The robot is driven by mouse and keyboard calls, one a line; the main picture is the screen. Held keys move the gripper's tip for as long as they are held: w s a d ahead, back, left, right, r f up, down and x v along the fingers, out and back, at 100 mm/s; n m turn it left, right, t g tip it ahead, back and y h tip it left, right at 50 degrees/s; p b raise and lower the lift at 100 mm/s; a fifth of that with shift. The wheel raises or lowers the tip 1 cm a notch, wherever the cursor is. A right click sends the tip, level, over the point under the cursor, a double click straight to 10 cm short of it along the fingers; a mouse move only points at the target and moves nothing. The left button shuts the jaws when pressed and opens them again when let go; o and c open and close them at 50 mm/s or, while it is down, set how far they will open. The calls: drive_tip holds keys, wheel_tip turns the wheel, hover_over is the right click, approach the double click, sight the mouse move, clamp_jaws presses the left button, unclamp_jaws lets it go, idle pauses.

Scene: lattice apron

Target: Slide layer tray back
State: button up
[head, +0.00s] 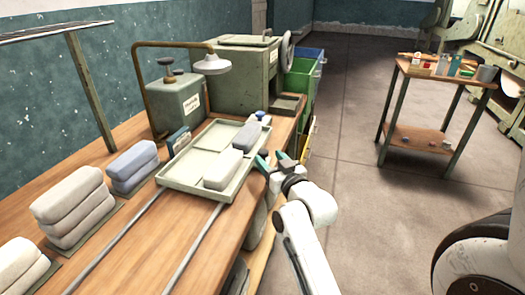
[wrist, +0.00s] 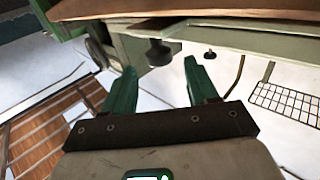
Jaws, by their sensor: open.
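The layer tray (head: 183,183) is a shallow pale green tray on the wooden bench in the head view. Grey blocks (head: 222,170) lie along its right part. My gripper (head: 274,160) is at the tray's right side, with its green fingers spread and nothing held. In the wrist view my open gripper (wrist: 158,75) faces a dark round knob (wrist: 159,53) under a pale green edge. The knob appears between the fingertips in the picture. I cannot tell whether either finger touches it.
Two thin metal rails (head: 125,235) run along the bench towards the front. Stacks of grey blocks (head: 73,205) and bluish blocks (head: 133,166) stand left of them. Open floor (head: 350,130) lies right, before a side table (head: 437,85).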

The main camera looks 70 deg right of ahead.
sight(266, 154)
drive_tip(key=shift+x, duration=2.55)
drive_tip(key=shift+c, duration=0.3)
clamp_jaws()
